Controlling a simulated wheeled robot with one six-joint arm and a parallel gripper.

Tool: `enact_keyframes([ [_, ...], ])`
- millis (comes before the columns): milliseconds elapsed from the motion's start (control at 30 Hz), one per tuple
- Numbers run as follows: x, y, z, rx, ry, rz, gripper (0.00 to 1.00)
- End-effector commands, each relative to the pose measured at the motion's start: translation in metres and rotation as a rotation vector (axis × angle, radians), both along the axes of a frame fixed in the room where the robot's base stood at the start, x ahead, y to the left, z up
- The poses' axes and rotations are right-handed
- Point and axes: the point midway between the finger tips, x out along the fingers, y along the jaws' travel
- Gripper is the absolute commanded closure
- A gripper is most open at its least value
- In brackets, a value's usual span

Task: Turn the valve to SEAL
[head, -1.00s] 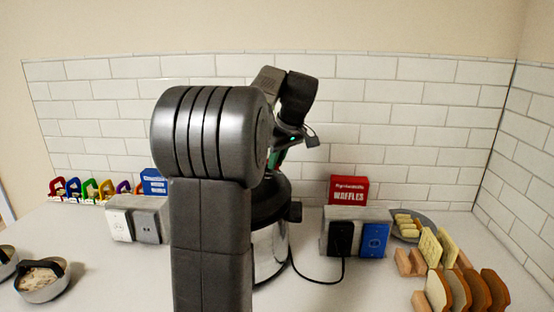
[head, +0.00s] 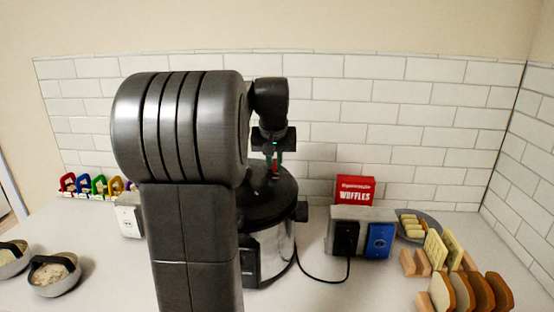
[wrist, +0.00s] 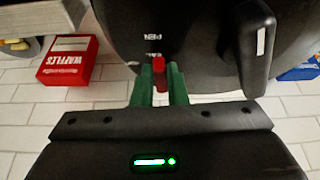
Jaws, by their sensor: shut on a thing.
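The pressure cooker (head: 272,246) has a steel body and a black lid (head: 258,205), and stands on the counter partly behind my arm. A small red valve (wrist: 159,64) is at the lid's edge, between the green fingertips of my gripper (wrist: 159,72). The gripper is shut on the valve. In the head view my gripper (head: 274,164) points down at the lid, with a bit of red at its fingertips. Two small white labels (wrist: 153,45) are beside the valve, upside down and too blurred to read surely. A black lid handle (wrist: 254,48) with a white mark is to the right.
A red waffle box (head: 355,190) stands behind an outlet block (head: 345,215) with black and blue plates. A cord runs from the cooker there. Bread slices (head: 470,291) and a plate (head: 428,219) are at right.

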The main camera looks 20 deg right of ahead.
Motion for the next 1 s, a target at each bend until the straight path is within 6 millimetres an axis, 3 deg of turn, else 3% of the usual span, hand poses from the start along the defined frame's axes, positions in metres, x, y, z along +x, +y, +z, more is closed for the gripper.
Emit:
enact_keyframes([
  [767, 0.0018, 0.0034, 0.0007, -0.001, -0.002, -0.105, 1.0],
  [800, 0.0018, 0.0034, 0.0007, -0.001, -0.002, -0.105, 0.81],
  [867, 0.0017, 0.0034, 0.0006, -0.001, -0.001, -0.104, 0.7],
  [900, 0.0017, 0.0034, 0.0006, -0.001, -0.001, -0.104, 0.65],
  [1000, 0.0017, 0.0035, 0.0005, -0.001, -0.001, -0.104, 0.65],
])
